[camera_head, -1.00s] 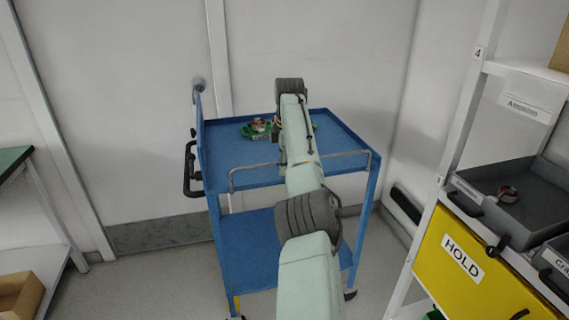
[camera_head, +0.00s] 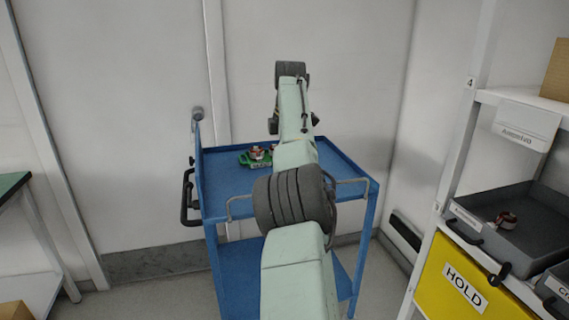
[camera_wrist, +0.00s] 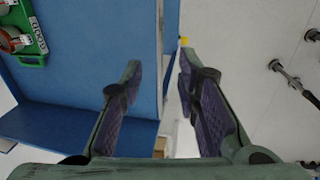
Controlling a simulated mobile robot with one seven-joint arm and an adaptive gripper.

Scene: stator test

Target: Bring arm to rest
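My arm reaches out over the blue trolley (camera_head: 225,180) in the head view, its outer links raised above the top shelf. My gripper (camera_wrist: 160,62) shows in the wrist view with its two fingers apart and nothing between them. In the head view the arm mostly hides it. A green tray (camera_head: 250,161) with copper-and-white round parts (camera_head: 257,152) sits on the trolley's top shelf, apart from the gripper. The tray also shows at the top left of the wrist view (camera_wrist: 32,60).
White walls stand close behind and right of the trolley. At right, a white shelf rack (camera_head: 462,150) holds a grey bin (camera_head: 535,225) with one round part (camera_head: 507,220) and a yellow HOLD bin (camera_head: 440,278). A green-topped table (camera_head: 12,184) is at the left edge.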

